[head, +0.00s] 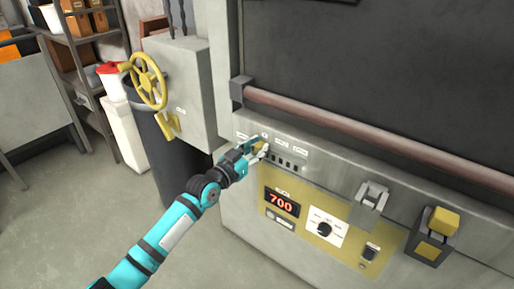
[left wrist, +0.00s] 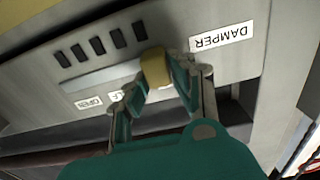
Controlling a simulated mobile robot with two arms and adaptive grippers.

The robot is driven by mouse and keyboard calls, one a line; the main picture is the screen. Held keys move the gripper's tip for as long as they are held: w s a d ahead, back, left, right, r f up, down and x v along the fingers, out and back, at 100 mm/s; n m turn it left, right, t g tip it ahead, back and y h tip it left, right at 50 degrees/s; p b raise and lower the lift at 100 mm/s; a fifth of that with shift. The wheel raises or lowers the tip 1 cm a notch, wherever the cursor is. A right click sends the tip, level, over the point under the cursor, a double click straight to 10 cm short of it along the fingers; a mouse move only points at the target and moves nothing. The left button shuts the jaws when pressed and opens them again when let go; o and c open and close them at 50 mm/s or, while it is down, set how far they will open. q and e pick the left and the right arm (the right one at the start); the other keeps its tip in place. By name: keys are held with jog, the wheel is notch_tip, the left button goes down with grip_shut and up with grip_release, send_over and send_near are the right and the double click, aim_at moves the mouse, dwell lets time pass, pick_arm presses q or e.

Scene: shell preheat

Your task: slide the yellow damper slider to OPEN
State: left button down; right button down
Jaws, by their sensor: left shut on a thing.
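The yellow damper slider (left wrist: 155,66) sits in a slot (left wrist: 100,78) on the grey oven panel. It is at the DAMPER-label end of the slot, with the bare slot running left in the left wrist view. The DAMPER label (left wrist: 222,37) is upside down there. The OPEN label (left wrist: 88,102) is near the slot's far left end, beside a partly hidden label (left wrist: 116,96). My left gripper (left wrist: 160,82) is shut on the slider; it also shows in the head view (head: 261,149), at the slot's left end. My right gripper is not in view.
Below the slot in the head view are a red 700 display (head: 282,203), a dial (head: 324,228) and a switch (head: 370,252). A long handle bar (head: 350,130) runs above. A yellow handwheel (head: 148,80) stands at left. Open floor lies left of my arm.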

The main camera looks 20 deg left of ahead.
aim_at(301, 158)
pick_arm(q)
jog(key=d+p, duration=0.1)
jog(key=s+d+p, duration=0.1)
jog(key=d+p, duration=0.2)
jog(key=shift+s+d+r, duration=0.1)
jog(key=shift+s+r, duration=0.2)
jog(key=s+d+p, duration=0.1)
jog(key=d, duration=0.1)
jog(key=d+p, duration=0.1)
jog(key=d, duration=0.2)
jog(key=s+d+p, duration=0.1)
jog(key=d, duration=0.1)
jog(key=shift+s+d+f, duration=0.25)
jog(key=shift+s+f, duration=0.05)
jog(key=shift+s, duration=0.05)
jog(key=shift+f, duration=0.1)
jog(key=c, duration=1.1)
grip_release()
jog(key=shift+d, duration=0.15)
